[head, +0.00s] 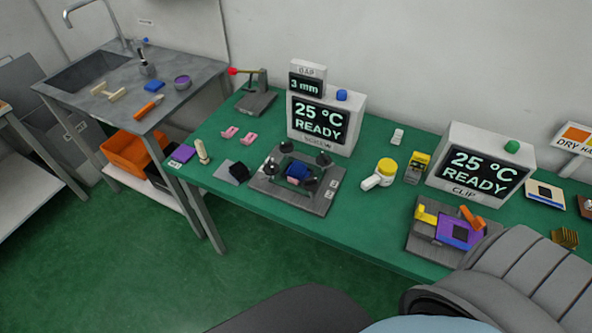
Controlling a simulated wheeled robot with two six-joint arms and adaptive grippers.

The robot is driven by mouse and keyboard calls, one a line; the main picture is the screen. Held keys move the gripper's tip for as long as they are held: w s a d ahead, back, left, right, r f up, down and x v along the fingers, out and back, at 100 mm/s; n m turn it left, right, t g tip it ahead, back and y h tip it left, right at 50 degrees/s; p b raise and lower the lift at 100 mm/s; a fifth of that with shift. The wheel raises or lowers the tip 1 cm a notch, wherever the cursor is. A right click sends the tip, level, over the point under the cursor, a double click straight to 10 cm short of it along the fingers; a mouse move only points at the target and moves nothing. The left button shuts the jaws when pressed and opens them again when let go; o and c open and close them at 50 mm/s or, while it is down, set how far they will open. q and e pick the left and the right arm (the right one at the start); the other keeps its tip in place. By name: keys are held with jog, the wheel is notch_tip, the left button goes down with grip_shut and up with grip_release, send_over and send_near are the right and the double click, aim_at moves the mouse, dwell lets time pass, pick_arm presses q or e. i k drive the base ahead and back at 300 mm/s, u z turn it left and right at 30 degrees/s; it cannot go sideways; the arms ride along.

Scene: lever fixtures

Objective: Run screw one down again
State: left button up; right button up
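The screw fixture (290,202) is a grey plate on the green bench, in front of a white box (340,139) whose label seems to read SCREW. Several black knobs stand around a blue block (297,170) in its middle. One dark knob (323,159) is at the back right, and another (286,146) at the back. Small white tags on the plate are too small to read, so I cannot tell which screw is one. The box display (319,118) reads 25 °C READY. The GAP display (306,85) above it reads 3 mm. Neither gripper is in view.
A CLIP box (476,174) and clip fixture (446,231) stand to the right. A red-tipped lever fixture (257,100) and pink pieces (229,132) are left. My arm parts fill the bottom right.

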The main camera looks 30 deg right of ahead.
aim_at(286, 147)
jog(key=z, duration=0.75)
jog(key=k, duration=0.3)
jog(key=z, duration=0.25)
